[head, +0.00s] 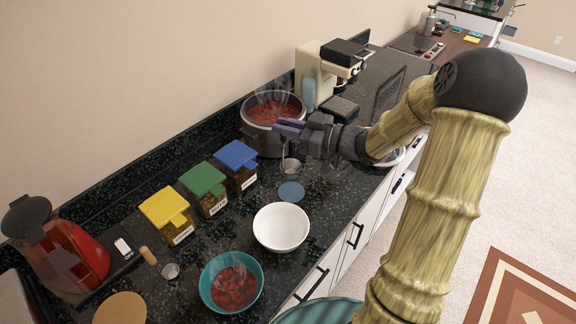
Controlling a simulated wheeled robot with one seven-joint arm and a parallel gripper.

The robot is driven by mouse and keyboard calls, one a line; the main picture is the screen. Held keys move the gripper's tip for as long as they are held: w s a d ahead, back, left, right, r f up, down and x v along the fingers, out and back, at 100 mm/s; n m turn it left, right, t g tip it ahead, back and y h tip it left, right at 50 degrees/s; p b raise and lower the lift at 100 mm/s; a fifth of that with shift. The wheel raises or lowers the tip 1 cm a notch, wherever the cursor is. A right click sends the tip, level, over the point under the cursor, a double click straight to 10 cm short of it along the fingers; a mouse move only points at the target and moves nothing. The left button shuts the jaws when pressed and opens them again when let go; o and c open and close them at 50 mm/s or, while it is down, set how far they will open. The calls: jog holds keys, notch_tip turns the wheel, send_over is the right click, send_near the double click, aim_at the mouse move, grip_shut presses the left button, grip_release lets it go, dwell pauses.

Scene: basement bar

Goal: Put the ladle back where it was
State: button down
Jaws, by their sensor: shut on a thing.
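My gripper (288,128), with purple fingers, is shut on the ladle just in front of the large grey pot (264,139). The ladle's small metal bowl (291,168) hangs below the fingers, with a thin stem rising towards them. Most of its handle is hidden by the gripper. The bowl appears above the counter, near a small blue round disc (290,192); I cannot tell whether they touch. The pot holds steaming red soup with chunks. A teal bowl (210,301) with red chunky food stands at the front, and an empty white bowl (281,228) stands behind it.
Yellow (165,206), green (203,180) and blue-lidded (236,157) boxes line the wall side. A wooden-handled metal scoop (170,270) lies near a red kettle (75,258). A coffee machine (320,70) stands behind the pot. Dark counter is bare between boxes and bowls.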

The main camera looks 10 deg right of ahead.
aim_at(286, 138)
jog(key=shift+f, duration=1.8)
jog(key=shift+f, duration=2.05)
jog(key=shift+f, duration=0.2)
jog(key=c, duration=1.4)
grip_release()
